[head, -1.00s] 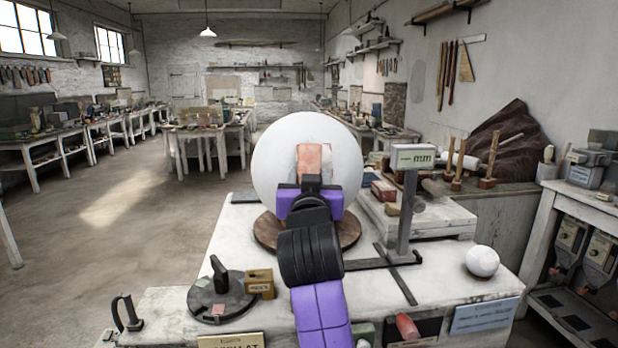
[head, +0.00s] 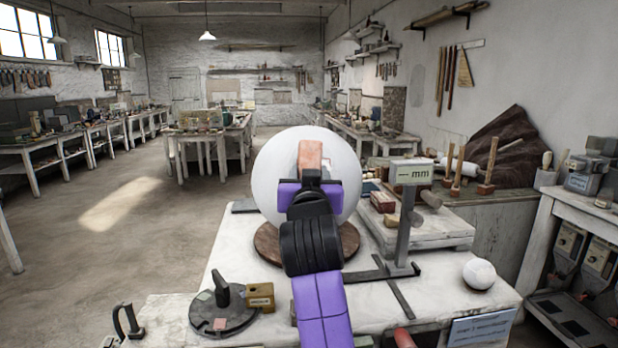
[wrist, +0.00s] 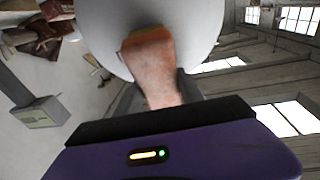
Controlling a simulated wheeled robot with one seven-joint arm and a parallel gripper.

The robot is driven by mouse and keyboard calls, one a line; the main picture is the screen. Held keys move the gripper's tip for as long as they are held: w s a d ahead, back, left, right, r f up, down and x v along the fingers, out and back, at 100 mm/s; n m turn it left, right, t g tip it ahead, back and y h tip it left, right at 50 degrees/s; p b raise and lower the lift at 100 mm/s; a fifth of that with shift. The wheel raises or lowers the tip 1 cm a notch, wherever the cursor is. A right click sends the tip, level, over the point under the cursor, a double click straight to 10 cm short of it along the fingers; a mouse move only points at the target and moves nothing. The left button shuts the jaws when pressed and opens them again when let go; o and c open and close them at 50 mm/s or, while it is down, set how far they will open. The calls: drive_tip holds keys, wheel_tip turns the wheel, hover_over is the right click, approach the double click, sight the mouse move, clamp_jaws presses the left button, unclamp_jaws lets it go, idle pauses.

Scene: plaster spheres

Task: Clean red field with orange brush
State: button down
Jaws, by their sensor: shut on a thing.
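A large white plaster sphere (head: 275,165) rests on a round dark wooden base (head: 350,243) on the white bench. My gripper (head: 310,182) is shut on a brush with a pinkish-brown body (head: 310,153) in front of the sphere. In the wrist view, the brush (wrist: 152,78) points away from me. Its orange-brown far end overlaps the white sphere (wrist: 200,25); I cannot tell whether it touches the surface. No red field shows clearly on the sphere; the brush and my arm hide part of its near side.
A gauge stand marked "mm" (head: 411,172) rises close to the right of the sphere. A small white ball (head: 479,274) lies at the bench's right. A dark round turntable (head: 222,318) and a small ochre block (head: 260,297) are at front left.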

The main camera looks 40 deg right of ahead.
drive_tip(key=shift+r, duration=0.15)
drive_tip(key=shift+s+a+f+b, duration=0.25)
drive_tip(key=shift+a+f+b, duration=0.05)
drive_tip(key=shift+f+b, duration=0.1)
drive_tip(key=shift+s+a+f, duration=0.35)
drive_tip(key=shift+s, duration=0.1)
drive_tip(key=shift+w+d+f+b, duration=0.2)
drive_tip(key=shift+w+d+b, duration=0.25)
drive_tip(key=shift+w, duration=0.1)
idle(0.7)
drive_tip(key=shift+f, duration=0.15)
drive_tip(key=shift+s+a+f+b, duration=0.15)
drive_tip(key=shift+f+b, duration=0.3)
drive_tip(key=shift+f, duration=0.05)
drive_tip(key=shift+s+a+f+b, duration=0.1)
drive_tip(key=shift+a+f+b, duration=0.05)
drive_tip(key=shift+f+b, duration=0.3)
drive_tip(key=shift+r, duration=0.15)
